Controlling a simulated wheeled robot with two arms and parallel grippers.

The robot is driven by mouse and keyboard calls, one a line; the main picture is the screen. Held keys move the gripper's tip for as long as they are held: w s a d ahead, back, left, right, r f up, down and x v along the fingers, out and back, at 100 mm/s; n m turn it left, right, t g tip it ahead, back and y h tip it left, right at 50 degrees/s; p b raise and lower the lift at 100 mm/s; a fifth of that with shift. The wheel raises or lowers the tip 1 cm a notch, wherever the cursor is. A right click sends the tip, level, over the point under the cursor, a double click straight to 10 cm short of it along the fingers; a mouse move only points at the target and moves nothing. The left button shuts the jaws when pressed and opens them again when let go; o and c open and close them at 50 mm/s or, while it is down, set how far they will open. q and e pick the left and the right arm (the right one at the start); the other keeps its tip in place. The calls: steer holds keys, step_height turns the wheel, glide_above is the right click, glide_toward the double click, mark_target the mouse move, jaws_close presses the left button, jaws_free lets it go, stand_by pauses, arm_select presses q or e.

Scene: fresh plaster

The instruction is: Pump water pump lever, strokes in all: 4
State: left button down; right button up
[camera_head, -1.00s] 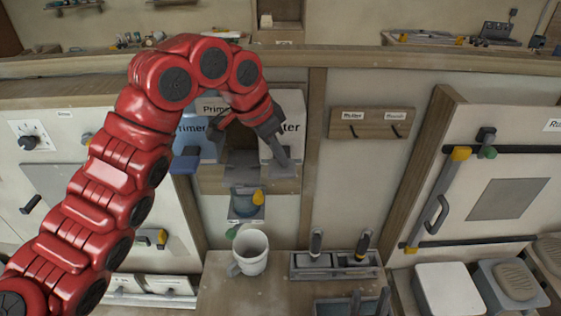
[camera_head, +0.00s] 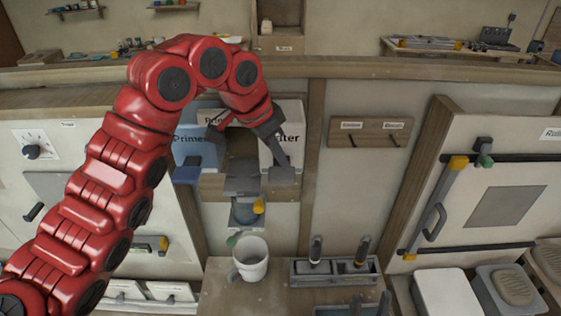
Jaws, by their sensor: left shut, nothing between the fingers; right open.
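My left gripper (camera_head: 284,172) is at the end of the red arm that comes in from the left. It is shut and empty, with its fingers pointing down in front of a white box, beside the grey pump fixture (camera_head: 242,180).
A white mug (camera_head: 251,258) stands on the bench below the pump. A grey tray (camera_head: 334,277) with brush-like tools is to its right. A blue box (camera_head: 193,148) and the white box (camera_head: 286,132) flank the fixture.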

stand_by(0.4)
arm_select(q)
step_height(320, 180, up, 5)
steer(key=p, duration=0.4)
steer(key=shift+f, duration=0.1)
